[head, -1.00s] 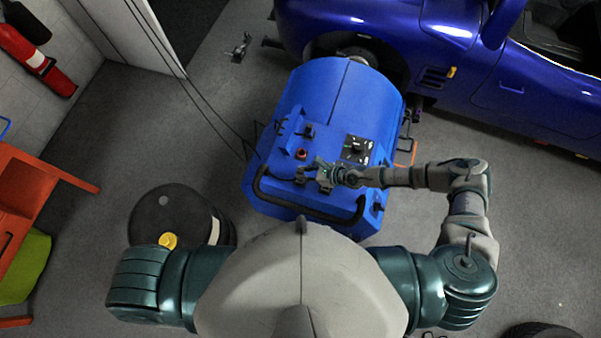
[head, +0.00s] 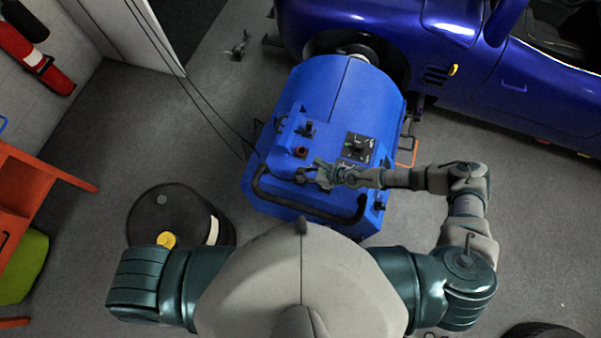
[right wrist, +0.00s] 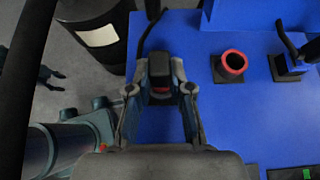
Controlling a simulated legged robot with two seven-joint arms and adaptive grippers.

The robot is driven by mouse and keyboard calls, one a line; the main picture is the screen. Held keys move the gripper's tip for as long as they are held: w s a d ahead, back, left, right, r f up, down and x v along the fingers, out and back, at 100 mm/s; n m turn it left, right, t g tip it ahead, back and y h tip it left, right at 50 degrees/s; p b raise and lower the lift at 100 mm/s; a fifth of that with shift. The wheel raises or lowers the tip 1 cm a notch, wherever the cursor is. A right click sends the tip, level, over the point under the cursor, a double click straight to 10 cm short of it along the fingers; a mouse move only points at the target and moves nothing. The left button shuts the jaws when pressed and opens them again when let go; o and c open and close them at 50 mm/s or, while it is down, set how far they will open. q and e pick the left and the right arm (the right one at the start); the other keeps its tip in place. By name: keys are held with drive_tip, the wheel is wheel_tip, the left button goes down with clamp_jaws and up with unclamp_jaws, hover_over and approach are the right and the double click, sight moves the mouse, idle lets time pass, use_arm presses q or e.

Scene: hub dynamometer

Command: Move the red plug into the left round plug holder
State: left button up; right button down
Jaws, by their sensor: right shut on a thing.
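My right gripper (head: 312,174) is over the near part of the blue machine's top in the head view. In the right wrist view its fingers (right wrist: 161,92) are shut on a dark plug with a red part, the red plug (right wrist: 161,87). The fingers hide part of it, and I cannot tell whether it touches the surface below. A round holder with a red rim and dark opening (right wrist: 233,63) stands apart from the fingers, to their right; it also shows in the head view (head: 301,152). My left gripper is not in view.
A black fitting with a cable (right wrist: 290,64) stands right of the red-rimmed holder. The blue machine (head: 345,95) has a black handle bar (head: 310,211) along its near edge and a dial panel (head: 357,147). A black drum (head: 172,212) stands left.

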drive_tip(key=shift+f, duration=0.45)
drive_tip(key=c, duration=1)
unclamp_jaws()
drive_tip(key=shift+r, duration=0.1)
drive_tip(key=shift+d, duration=0.1)
drive_tip(key=v, duration=1.2)
drive_tip(key=shift+w, duration=0.15)
